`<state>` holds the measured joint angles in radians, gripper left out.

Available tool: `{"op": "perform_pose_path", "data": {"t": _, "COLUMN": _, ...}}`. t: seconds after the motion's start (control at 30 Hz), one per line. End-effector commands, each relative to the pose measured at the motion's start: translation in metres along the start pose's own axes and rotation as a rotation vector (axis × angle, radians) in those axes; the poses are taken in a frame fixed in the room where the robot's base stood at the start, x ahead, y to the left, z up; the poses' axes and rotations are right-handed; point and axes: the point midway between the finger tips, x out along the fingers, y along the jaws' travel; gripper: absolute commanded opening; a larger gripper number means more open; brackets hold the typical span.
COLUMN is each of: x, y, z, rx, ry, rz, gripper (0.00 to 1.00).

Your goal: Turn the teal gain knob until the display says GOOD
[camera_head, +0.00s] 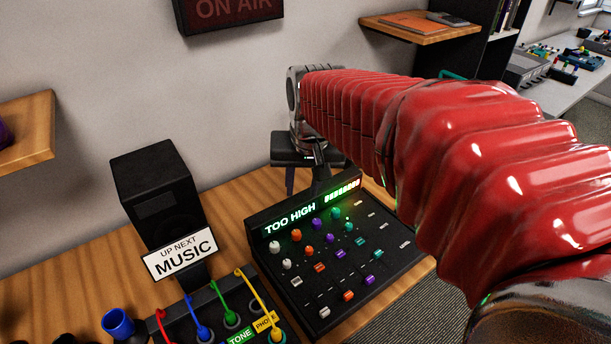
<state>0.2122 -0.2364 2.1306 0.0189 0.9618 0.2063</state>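The black mixing console (262,235) sits on the wooden desk. Its display (290,219) reads TOO HIGH in green letters, with a lit bar meter (342,191) to the right. A teal knob (335,213) stands at the right end of the console's top knob row, beside a purple knob (317,223); other teal controls are lower right. My gripper (318,160) hangs down at the console's back edge, behind and above the display. It appears apart from the teal knob. Its fingertips are small and dark, so I cannot tell whether they are open or shut.
A black speaker (156,193) stands left of the console with an UP NEXT MUSIC sign (180,254) in front. A patch box with coloured cables (203,322) sits at the front. A wall shelf (419,31) is behind my red arm, which covers much of the right side.

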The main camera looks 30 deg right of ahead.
Motion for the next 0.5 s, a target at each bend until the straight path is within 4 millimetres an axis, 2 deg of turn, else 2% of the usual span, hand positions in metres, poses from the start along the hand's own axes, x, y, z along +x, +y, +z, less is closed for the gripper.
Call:
{"op": "perform_pose_path", "data": {"t": 0.1, "x": 0.017, "y": 0.011, "z": -0.024, "rx": 0.073, "ry": -0.034, "rz": 0.016, "gripper": 0.3}}
{"op": "perform_pose_path", "data": {"t": 0.5, "x": 0.081, "y": 0.06, "z": -0.09, "rx": 0.312, "ry": -0.137, "rz": 0.064, "gripper": 0.3}}
